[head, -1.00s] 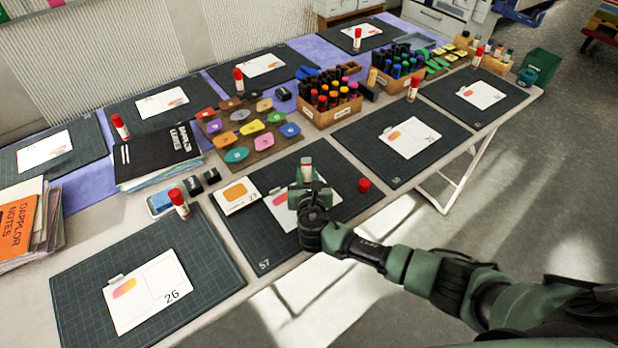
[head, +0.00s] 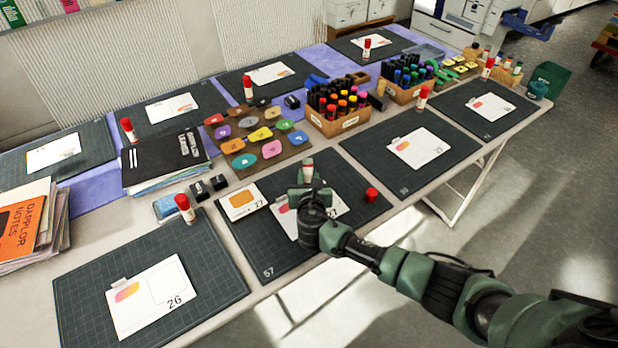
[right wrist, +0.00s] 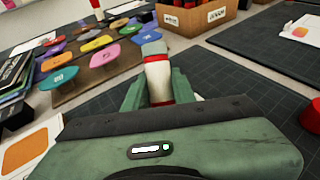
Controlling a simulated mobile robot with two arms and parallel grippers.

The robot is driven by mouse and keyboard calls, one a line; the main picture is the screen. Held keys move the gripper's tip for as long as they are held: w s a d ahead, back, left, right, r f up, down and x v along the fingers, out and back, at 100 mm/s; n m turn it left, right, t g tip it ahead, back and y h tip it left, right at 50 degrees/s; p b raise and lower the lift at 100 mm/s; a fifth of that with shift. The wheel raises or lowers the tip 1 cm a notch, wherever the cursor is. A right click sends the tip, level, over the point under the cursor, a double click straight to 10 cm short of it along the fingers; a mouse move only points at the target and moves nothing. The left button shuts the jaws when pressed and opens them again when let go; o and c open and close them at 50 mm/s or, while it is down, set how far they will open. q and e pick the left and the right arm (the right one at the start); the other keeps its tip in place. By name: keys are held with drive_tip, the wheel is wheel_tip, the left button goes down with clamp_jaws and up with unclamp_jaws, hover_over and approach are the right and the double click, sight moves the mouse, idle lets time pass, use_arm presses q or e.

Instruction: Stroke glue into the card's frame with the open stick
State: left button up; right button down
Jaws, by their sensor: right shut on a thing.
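My right gripper (head: 308,190) is shut on the glue stick (head: 308,171) and holds it roughly upright over the card (head: 282,224) on mat 57. In the right wrist view the stick (right wrist: 158,78) shows as a white tube with red bands between the fingers. Its lower tip is hidden, so I cannot tell whether it touches the card. The gripper and wrist cover much of the card and its frame. The red cap (head: 371,195) lies apart on the mat, right of the gripper; it also shows in the right wrist view (right wrist: 311,116). My left gripper is out of view.
A small card with an orange shape (head: 243,201) lies at the mat's left edge. A board of coloured shapes (head: 293,151) and a marker box (head: 340,124) stand behind. Another capped stick (head: 185,208) stands left. The dark mat (head: 352,212) is clear around the cap.

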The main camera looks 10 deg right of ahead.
drive_tip(key=shift+w+d, duration=0.25)
drive_tip(key=shift+d, duration=0.9)
drive_tip(key=shift+s+d+p, duration=0.2)
drive_tip(key=shift+s+p, duration=0.4)
drive_tip(key=shift+s, duration=0.1)
drive_tip(key=shift+s+d+p, duration=0.2)
drive_tip(key=shift+s+p, duration=0.4)
drive_tip(key=shift+s, duration=0.1)
drive_tip(key=shift+s+d+p, duration=0.2)
drive_tip(key=shift+s+p, duration=0.4)
drive_tip(key=shift+s, duration=0.1)
drive_tip(key=shift+s+d+p, duration=0.25)
drive_tip(key=shift+s+p, duration=0.2)
drive_tip(key=shift+s, duration=0.55)
drive_tip(key=shift+w+d, duration=0.25)
drive_tip(key=shift+d, duration=0.3)
drive_tip(key=shift+w+d, duration=0.2)
drive_tip(key=shift+d, duration=0.3)
drive_tip(key=shift+w+a, duration=0.15)
drive_tip(key=shift+w, duration=0.5)
drive_tip(key=shift+w+a+b, duration=0.35)
drive_tip(key=shift+w+b, duration=0.05)
drive_tip(key=shift+w, duration=0.45)
drive_tip(key=shift+w+a+b, duration=0.35)
drive_tip(key=shift+w, duration=0.45)
drive_tip(key=shift+w+a+b, duration=0.25)
drive_tip(key=shift+w+b, duration=0.2)
drive_tip(key=shift+w, duration=0.25)
